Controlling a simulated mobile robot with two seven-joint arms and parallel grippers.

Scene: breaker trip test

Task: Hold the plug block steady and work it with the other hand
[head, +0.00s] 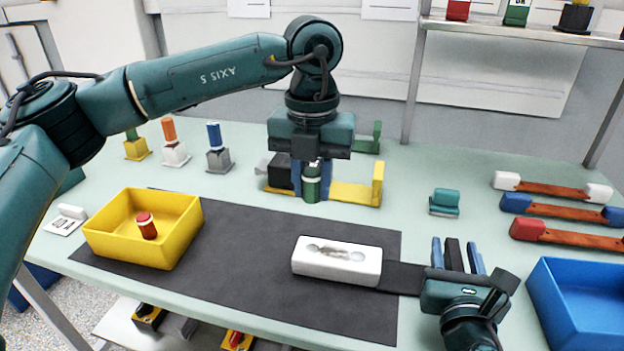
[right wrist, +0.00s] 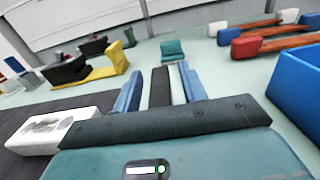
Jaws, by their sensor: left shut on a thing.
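My left gripper (head: 312,160) points down over the far middle of the table and is shut on a green cylinder with a pale band (head: 312,188). Its fingers partly hide the cylinder; I cannot tell whether it touches the table. A white block (head: 337,268) with round recesses in its top lies on the dark mat, nearer to me; it also shows in the right wrist view (right wrist: 50,130). Which piece is the plug block is not clear. My right gripper (head: 457,255) is right of the white block, its blue fingers apart, with a dark strip between them.
A yellow tray (head: 100,240) holds a red cylinder (head: 146,226). Yellow brackets (head: 355,194) stand behind the green cylinder. A teal block (head: 444,202), several bars with coloured ends (head: 560,210) and a blue bin (head: 580,310) are at right. The dark mat (head: 230,270) is partly bare.

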